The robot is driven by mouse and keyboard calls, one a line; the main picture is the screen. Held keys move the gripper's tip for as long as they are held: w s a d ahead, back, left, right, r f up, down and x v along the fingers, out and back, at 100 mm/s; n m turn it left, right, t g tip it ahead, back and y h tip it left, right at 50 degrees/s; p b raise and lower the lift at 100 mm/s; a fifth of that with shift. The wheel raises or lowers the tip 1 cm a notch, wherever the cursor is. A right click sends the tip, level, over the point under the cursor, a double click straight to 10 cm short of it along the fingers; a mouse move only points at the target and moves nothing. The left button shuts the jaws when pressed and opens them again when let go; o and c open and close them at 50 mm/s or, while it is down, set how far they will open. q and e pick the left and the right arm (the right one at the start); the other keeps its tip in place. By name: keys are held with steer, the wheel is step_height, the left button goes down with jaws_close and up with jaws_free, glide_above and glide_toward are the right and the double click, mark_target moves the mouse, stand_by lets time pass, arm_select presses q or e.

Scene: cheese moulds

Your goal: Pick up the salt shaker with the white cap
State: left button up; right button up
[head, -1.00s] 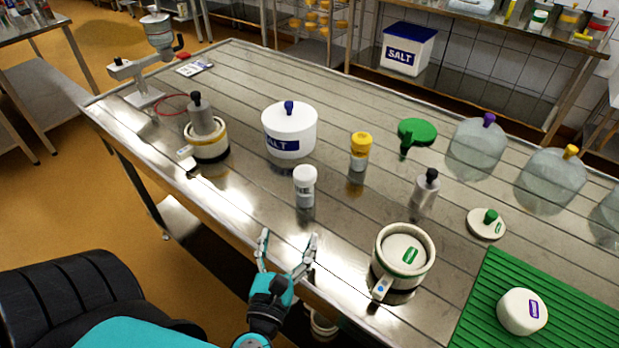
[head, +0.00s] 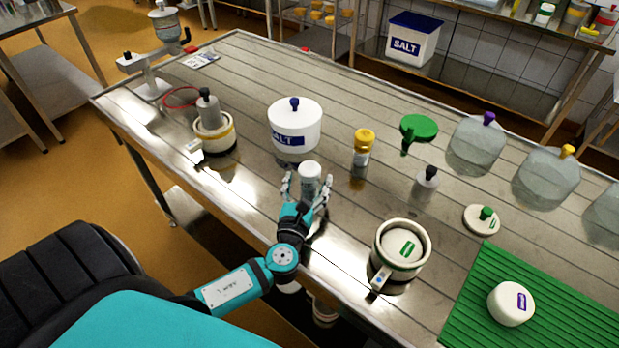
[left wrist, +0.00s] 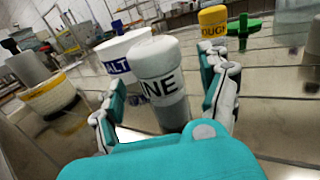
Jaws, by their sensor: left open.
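The salt shaker with the white cap (head: 309,172) stands upright on the steel table near its front edge. In the left wrist view the shaker (left wrist: 163,80) shows a clear body and a label with the letters "INE". My left gripper (head: 307,186) is open, with one finger on each side of the shaker. In the left wrist view the gripper (left wrist: 165,100) has the shaker between its fingers; a gap shows on the left, and contact on the right cannot be told. A similar shaker with a yellow cap (head: 363,147) stands behind to the right. My right gripper is not in view.
A white salt pot (head: 294,128) stands close behind the shaker. A mould with a weight (head: 214,134) is to the left, another mould (head: 401,250) to the right. A green funnel (head: 419,128) and a green mat (head: 560,300) lie farther right.

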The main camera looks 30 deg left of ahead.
arm_select(q)
steer(key=shift+x, duration=1.1)
steer(key=shift+s, duration=0.1)
steer(key=shift+c, duration=0.2)
steer(key=c, duration=1.4)
